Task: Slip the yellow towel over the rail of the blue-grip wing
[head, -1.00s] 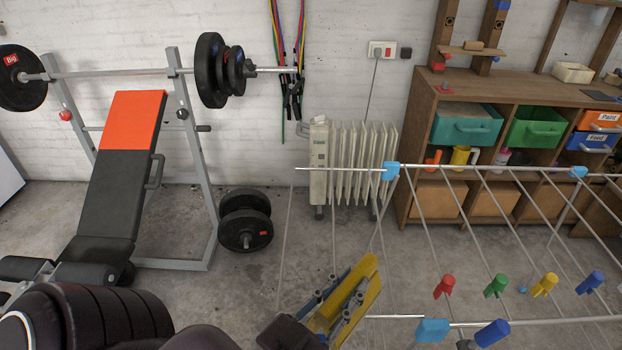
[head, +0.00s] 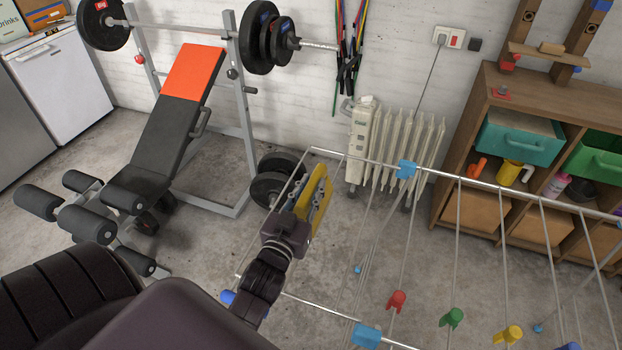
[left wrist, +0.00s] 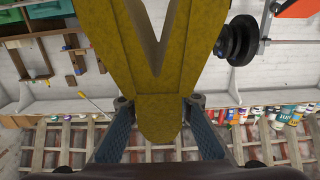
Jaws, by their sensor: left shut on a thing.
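The yellow towel (head: 321,207) hangs folded from my left gripper (head: 303,208), which is shut on it. In the left wrist view the towel (left wrist: 160,75) spreads in a V, its narrow middle between my two blue fingers (left wrist: 160,122). In the head view towel and gripper overlap the left part of the drying rack, close to its left end rail (head: 260,236). I cannot tell whether towel and rail touch. A blue grip (head: 228,296) shows at the near left corner, beside my forearm. My right gripper is out of view.
The drying rack's bars carry red (head: 397,300), green (head: 451,317) and yellow (head: 509,333) pegs. A white radiator (head: 400,145) stands behind it, a wooden shelf (head: 485,115) at the right. A weight bench (head: 160,135) stands left.

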